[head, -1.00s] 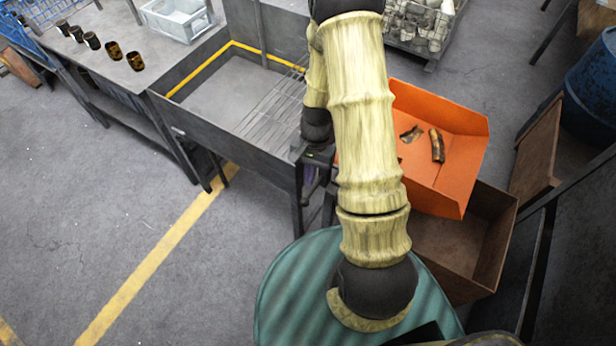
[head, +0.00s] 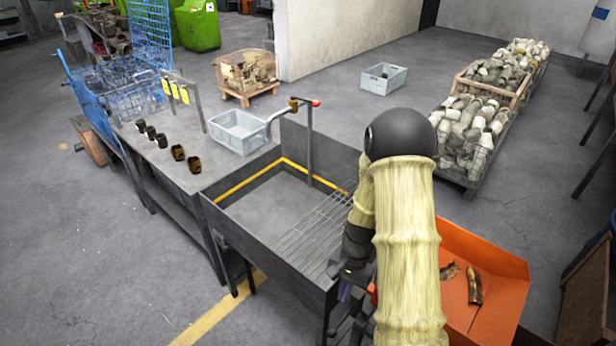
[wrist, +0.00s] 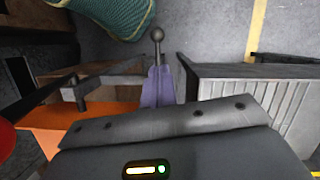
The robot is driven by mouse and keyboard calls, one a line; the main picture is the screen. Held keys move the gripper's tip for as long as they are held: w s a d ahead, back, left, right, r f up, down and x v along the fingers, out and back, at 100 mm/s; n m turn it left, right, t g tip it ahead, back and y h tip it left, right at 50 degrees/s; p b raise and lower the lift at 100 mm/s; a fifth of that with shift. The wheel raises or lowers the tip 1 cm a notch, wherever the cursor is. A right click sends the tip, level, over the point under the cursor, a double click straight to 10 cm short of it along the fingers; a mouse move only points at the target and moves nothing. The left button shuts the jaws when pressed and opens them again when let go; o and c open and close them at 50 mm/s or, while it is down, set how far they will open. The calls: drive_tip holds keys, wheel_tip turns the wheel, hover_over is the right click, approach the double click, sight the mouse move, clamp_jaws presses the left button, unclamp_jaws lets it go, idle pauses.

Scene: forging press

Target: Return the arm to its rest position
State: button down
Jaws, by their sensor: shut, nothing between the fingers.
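My arm, in a pale yellow sleeve, is bent at a dark elbow on the right of the head view. My gripper (head: 345,291) hangs below the dark wrist, between the grey tank (head: 262,254) and the orange tray (head: 497,317), partly hidden by the arm. In the wrist view the purple fingers of my gripper (wrist: 158,72) are together with nothing between them. A dark rod with a ball end (wrist: 157,34) shows just beyond the fingertips; I cannot tell whether they touch it.
The tank has a wire grate (head: 312,232) and adjoins a bench (head: 172,172) with several dark cups and a grey crate (head: 238,131). Two brown pieces lie in the orange tray. Bins of pale parts (head: 470,130) stand behind. Floor is clear at lower left.

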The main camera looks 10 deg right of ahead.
drive_tip(key=s+a+r+n+t+h, duration=0.1)
drive_tip(key=s+r+n+t, duration=0.1)
drive_tip(key=r, duration=0.7)
drive_tip(key=s+a+r+n+t+h, duration=0.1)
drive_tip(key=s+a+r+n+t, duration=0.1)
drive_tip(key=r+n, duration=0.4)
wheel_tip(320, 180, up, 4)
drive_tip(key=shift+s+f+t+b, duration=0.2)
drive_tip(key=shift+s+t+b, duration=0.3)
drive_tip(key=shift+s, duration=0.65)
drive_tip(key=shift+a, duration=0.1)
